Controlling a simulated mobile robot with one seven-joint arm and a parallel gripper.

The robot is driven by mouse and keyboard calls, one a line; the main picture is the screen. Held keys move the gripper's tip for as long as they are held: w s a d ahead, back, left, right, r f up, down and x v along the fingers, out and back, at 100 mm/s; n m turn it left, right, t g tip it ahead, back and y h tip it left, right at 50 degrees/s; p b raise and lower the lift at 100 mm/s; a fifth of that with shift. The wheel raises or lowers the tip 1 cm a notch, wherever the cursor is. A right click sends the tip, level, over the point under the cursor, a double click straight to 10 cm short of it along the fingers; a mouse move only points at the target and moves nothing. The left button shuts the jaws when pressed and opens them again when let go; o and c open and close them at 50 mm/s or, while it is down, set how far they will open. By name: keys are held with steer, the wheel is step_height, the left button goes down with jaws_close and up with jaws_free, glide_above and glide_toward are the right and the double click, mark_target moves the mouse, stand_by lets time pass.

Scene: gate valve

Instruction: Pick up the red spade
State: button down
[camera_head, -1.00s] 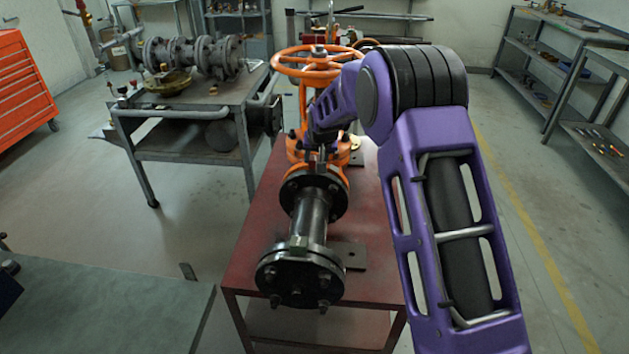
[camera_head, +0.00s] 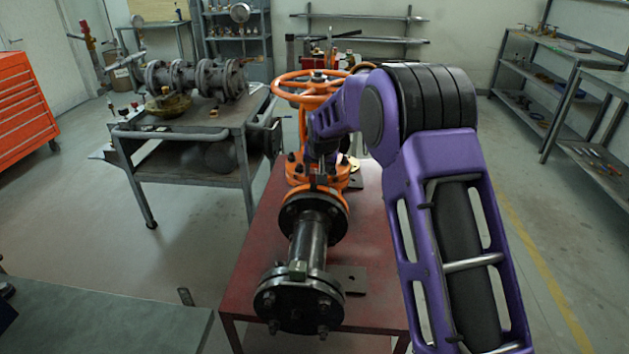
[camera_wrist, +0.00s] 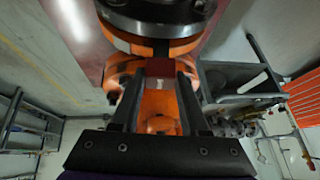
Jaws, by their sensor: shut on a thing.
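My gripper (camera_wrist: 161,82) points at the orange gate valve (camera_head: 309,115) on the red table. In the wrist view its two dark fingers are shut on a small dark red piece (camera_wrist: 161,67), which I take for the red spade. Only a short, blocky part of it shows, so its full shape is hidden. In the head view my purple arm reaches forward to the valve, and my gripper (camera_head: 318,150) is small and dark beside the valve body. The spade cannot be made out there.
A black flanged pipe (camera_head: 308,240) runs from the valve toward me over the red table (camera_head: 250,270). A grey workbench (camera_head: 190,150) with pipe parts stands at the left. A green-grey surface (camera_head: 100,318) lies at the front left. Shelves (camera_head: 545,90) stand at the right.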

step_height(320, 180, up, 9)
steer(key=shift+a+r, duration=0.1)
steer(key=shift+a, duration=0.05)
steer(key=d, duration=1.8)
steer(key=shift+s+f, duration=0.25)
steer(key=shift+s, duration=0.1)
